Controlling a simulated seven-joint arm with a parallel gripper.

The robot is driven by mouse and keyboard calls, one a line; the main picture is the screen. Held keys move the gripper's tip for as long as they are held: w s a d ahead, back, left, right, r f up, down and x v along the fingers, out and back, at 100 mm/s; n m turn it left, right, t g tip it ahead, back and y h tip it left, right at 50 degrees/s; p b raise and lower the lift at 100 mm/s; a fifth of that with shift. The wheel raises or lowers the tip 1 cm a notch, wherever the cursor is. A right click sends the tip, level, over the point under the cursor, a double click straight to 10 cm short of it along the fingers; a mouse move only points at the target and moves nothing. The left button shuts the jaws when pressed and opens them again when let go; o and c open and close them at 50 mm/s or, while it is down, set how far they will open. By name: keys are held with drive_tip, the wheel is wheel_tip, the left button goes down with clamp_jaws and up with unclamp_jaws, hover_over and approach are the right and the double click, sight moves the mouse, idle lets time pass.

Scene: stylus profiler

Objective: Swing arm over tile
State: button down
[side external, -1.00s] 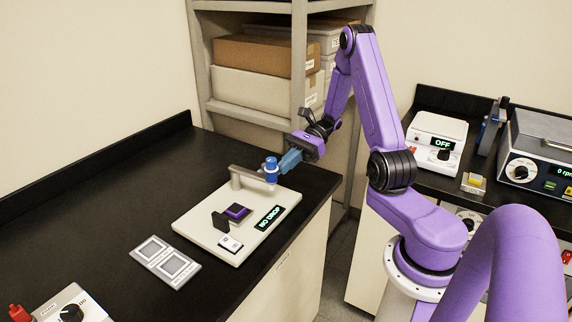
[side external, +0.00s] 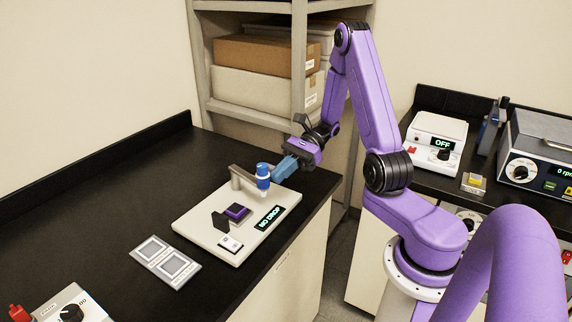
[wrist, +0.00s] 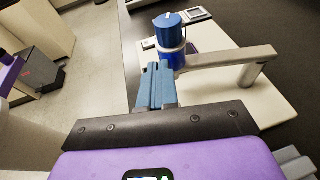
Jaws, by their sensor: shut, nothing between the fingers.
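The profiler's pale base plate (side external: 196,222) lies on the black bench. Its grey swing arm (side external: 246,177) stands on a post at the back and ends in a blue head (side external: 263,172). The purple tile (side external: 237,211) lies in front of the head, beside a small black upright block (side external: 220,221); the head is not above it. The display (side external: 268,218) reads "NO DROP". My gripper (side external: 277,175) is shut and empty, its blue fingers against or very close to the head's right side. In the wrist view the fingertips (wrist: 157,68) meet the lower side of the head (wrist: 168,28).
A grey two-window tray (side external: 166,261) lies left of the plate. A shelf with boxes (side external: 262,55) stands behind. Other instruments stand on the right bench. The left bench is mostly clear.

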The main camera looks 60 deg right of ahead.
drive_tip(key=a, duration=0.6)
drive_tip(key=shift+w+a, duration=0.65)
drive_tip(key=shift+a, duration=0.3)
drive_tip(key=shift+w+a, duration=0.35)
drive_tip(key=shift+a, duration=0.4)
